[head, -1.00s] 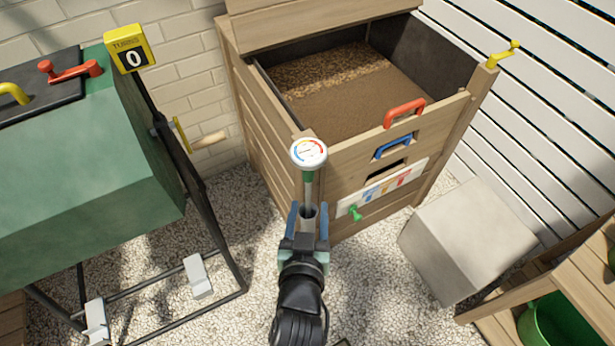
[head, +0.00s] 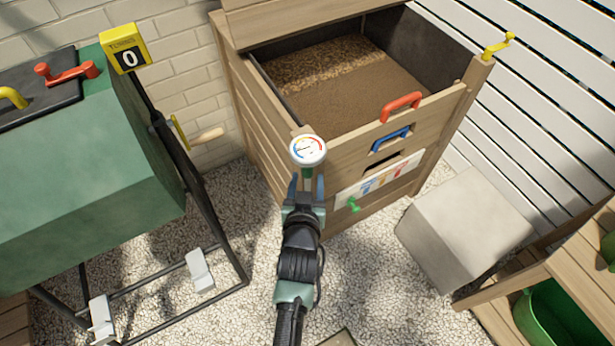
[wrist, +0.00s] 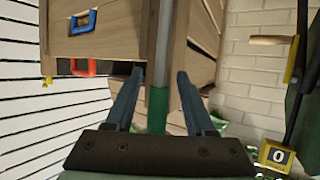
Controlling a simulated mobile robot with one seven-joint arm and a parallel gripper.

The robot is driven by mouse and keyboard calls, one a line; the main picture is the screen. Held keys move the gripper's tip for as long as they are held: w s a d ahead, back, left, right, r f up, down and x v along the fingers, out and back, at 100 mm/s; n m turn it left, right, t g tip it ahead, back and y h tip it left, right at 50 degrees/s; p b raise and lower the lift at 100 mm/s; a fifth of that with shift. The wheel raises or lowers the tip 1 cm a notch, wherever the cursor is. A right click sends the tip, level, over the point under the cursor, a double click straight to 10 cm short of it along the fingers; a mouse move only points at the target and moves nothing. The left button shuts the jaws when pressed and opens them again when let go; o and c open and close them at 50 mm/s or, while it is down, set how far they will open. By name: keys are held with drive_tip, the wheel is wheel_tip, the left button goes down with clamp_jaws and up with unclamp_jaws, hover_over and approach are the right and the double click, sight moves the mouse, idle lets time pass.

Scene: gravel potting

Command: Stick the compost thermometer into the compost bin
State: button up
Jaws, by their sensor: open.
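The compost thermometer (head: 308,151) stands upright by the front left corner post of the wooden compost bin (head: 245,120), its round white dial on top. In the wrist view its grey stem and green grip (wrist: 157,108) run between my fingers; the dial is hidden there. My gripper (head: 307,182) is open just below the dial. In the wrist view the fingers of my gripper (wrist: 160,74) are on either side of the grip, with a gap to each. The bin is open on top, with brown compost (head: 350,95) inside. The thermometer's lower end is hidden.
A green tumbler (head: 90,190) on a black frame stands at left, with a yellow counter (head: 125,48) showing 0. A pale grey block (head: 465,230) and a wooden shelf (head: 535,285) are at right. Red (head: 402,106) and blue (head: 390,140) handles are on the bin's front.

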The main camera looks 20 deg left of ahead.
drive_tip(key=shift+x, duration=1.05)
clamp_jaws()
drive_tip(key=shift+r, duration=0.1)
wheel_tip(320, 180, up, 28)
drive_tip(key=p, duration=2.4)
drive_tip(key=shift+p, duration=0.3)
